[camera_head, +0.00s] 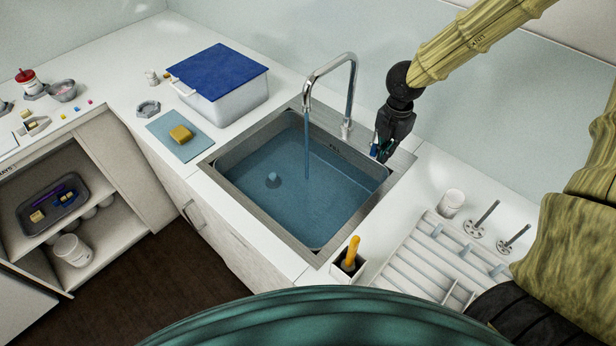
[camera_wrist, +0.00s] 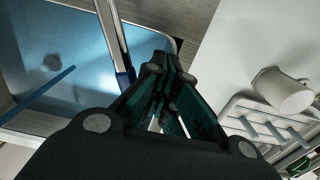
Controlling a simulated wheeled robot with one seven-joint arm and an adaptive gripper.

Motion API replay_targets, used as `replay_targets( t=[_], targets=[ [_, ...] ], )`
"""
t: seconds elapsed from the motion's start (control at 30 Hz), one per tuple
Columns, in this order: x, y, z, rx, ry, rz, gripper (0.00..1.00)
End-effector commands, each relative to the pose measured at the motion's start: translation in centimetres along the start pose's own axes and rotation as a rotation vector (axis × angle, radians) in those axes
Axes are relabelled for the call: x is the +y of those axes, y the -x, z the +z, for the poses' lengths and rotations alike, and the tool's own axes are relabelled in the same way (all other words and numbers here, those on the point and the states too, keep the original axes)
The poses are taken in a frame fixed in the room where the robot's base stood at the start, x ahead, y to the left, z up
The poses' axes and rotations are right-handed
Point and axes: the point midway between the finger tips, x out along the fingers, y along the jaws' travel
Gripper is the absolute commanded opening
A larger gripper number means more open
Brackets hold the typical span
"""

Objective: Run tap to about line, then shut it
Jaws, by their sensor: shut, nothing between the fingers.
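The chrome tap (camera_head: 351,95) arches over the sink (camera_head: 225,163) from its back edge. A thin blue stream (camera_head: 307,145) falls from its spout into blue water (camera_head: 300,190) that covers the sink floor; small dark marking (camera_head: 335,148) shows on the back wall above the water. My gripper (camera_head: 382,152) is shut and empty, just right of the tap's base. A small blue part (camera_head: 374,148) shows beside the fingers. In the wrist view, the fingers (camera_wrist: 168,68) lie close right of the blue part (camera_wrist: 125,82) at the tap post (camera_wrist: 113,40); whether they touch is unclear.
A blue-lidded white box (camera_head: 218,72) and a yellow sponge (camera_head: 181,133) on a blue mat (camera_head: 165,140) stand left of the sink. A white cup (camera_head: 451,203), a drying rack (camera_head: 420,262) and a yellow-handled brush (camera_head: 351,252) in its holder are to the right.

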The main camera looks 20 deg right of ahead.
Motion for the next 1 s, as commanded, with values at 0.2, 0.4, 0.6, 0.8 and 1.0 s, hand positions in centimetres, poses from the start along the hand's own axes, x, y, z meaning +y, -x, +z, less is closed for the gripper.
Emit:
replay_targets(
  t=[0.2,0.4,0.6,0.8,1.0],
  targets=[
    [0.0,0.0,0.0,0.0,0.0,0.0,0.0],
    [0.0,0.0,0.0,0.0,0.0,0.0,0.0],
    [0.1,0.0,0.0,0.0,0.0,0.0,0.0],
    [0.7,0.0,-0.3,0.0,0.001,0.0,0.0],
    [1.7,0.0,-0.7,0.0,0.0,0.0,0.0]
  ],
)
